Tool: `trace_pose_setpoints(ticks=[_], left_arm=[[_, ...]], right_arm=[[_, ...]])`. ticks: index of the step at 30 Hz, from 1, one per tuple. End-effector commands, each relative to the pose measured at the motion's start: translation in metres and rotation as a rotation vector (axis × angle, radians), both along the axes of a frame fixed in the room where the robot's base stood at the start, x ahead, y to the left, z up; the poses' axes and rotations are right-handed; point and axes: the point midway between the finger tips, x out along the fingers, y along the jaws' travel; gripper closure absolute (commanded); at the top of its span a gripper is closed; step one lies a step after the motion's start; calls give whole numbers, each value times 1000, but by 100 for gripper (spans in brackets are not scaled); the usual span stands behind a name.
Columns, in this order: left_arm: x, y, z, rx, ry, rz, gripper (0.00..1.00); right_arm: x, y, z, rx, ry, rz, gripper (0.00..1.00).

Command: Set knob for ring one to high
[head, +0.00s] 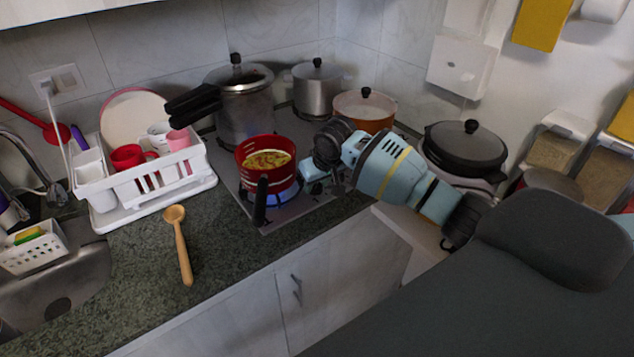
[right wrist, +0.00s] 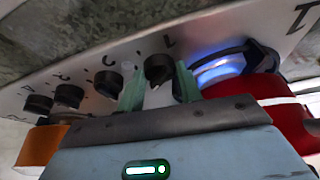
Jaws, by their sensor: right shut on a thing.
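The stove's control panel (right wrist: 205,40) carries a row of black knobs in the right wrist view. The knob beside the mark that reads like "1" (right wrist: 158,70) sits between the green fingers of my right gripper (right wrist: 158,82), which is shut on it. In the head view my right gripper (head: 314,178) is at the stove's right side and hides the knobs. A blue flame (head: 283,197) burns under the red pot (head: 266,152); its glow also shows in the right wrist view (right wrist: 218,68). My left gripper is in neither view.
A steel pressure cooker (head: 243,108), a steel pot (head: 317,88) and an orange pot (head: 365,108) stand on the stove. A black-lidded cooker (head: 466,150) stands right of my wrist. A wooden spoon (head: 180,245) and dish rack (head: 140,190) are left.

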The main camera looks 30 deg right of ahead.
Motion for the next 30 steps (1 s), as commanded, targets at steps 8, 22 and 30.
trace_pose_setpoints(ticks=[8, 22, 30], left_arm=[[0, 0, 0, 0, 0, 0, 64], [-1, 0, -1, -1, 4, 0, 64], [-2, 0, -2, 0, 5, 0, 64]], right_arm=[[0, -1, -1, -1, 3, 1, 48], [-4, 0, 11, -1, -1, 2, 43], [-21, 0, 51, -1, -2, 3, 43]])
